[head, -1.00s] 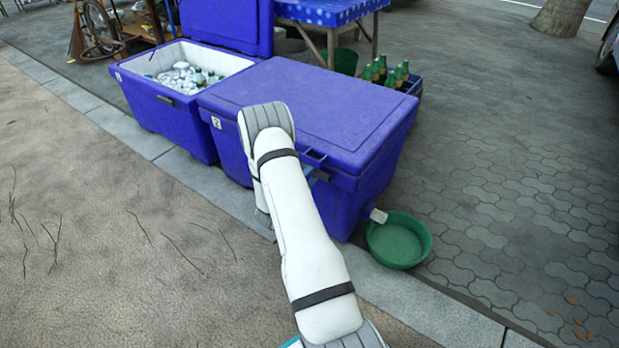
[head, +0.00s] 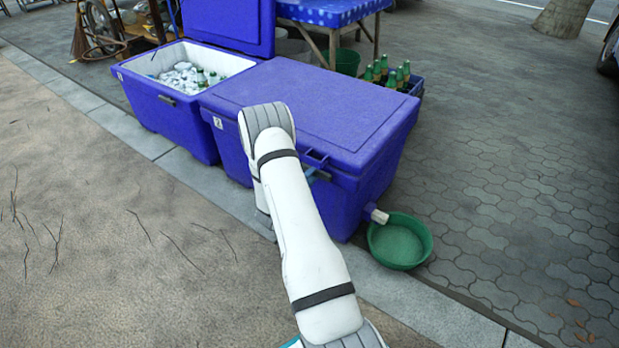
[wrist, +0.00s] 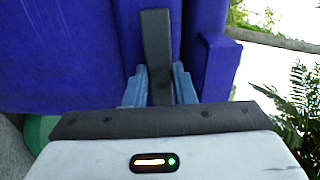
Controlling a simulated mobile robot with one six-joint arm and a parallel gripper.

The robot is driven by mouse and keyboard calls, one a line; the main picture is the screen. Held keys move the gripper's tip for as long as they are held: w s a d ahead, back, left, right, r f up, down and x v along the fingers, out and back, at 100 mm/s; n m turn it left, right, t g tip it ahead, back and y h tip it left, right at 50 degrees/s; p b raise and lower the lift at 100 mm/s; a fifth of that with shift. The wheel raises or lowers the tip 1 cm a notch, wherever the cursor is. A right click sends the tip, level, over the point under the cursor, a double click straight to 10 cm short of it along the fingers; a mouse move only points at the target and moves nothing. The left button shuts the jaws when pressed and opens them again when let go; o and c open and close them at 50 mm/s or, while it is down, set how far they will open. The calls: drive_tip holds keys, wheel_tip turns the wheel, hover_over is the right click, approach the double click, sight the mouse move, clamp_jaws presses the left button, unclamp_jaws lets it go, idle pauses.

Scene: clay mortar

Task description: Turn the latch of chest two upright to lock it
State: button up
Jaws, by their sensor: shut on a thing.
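Chest two (head: 310,105) is the closed blue cooler with a small white label (head: 217,123) on its front. My arm reaches in front of it and hides part of its front. In the wrist view, the dark bar-like latch (wrist: 156,45) stands against the blue chest wall (wrist: 60,50). My gripper (wrist: 160,85) has its two blue fingers on either side of the latch and is shut on it. The latch runs straight up the wrist picture from between the fingers.
An open blue chest (head: 165,108) with ice and bottles stands to the left. A green basin (head: 400,241) sits under the white drain spout (head: 379,216) at the right. Green bottles in a crate (head: 390,75) and a cloth-covered table (head: 325,12) are behind. Paving at right is clear.

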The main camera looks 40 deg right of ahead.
drive_tip(key=n, duration=0.4)
drive_tip(key=shift+d+n, duration=0.2)
drive_tip(key=shift+n, duration=0.1)
drive_tip(key=n, duration=0.4)
drive_tip(key=shift+s, duration=0.1)
drive_tip(key=n+p, duration=0.1)
drive_tip(key=n, duration=0.4)
drive_tip(key=shift+s+f+n+p, duration=0.15)
drive_tip(key=shift+n+p, duration=0.35)
drive_tip(key=shift+n, duration=1.3)
drive_tip(key=shift+f, duration=0.1)
drive_tip(key=o, duration=1)
drive_tip(key=shift+a, duration=0.1)
drive_tip(key=shift+r, duration=0.2)
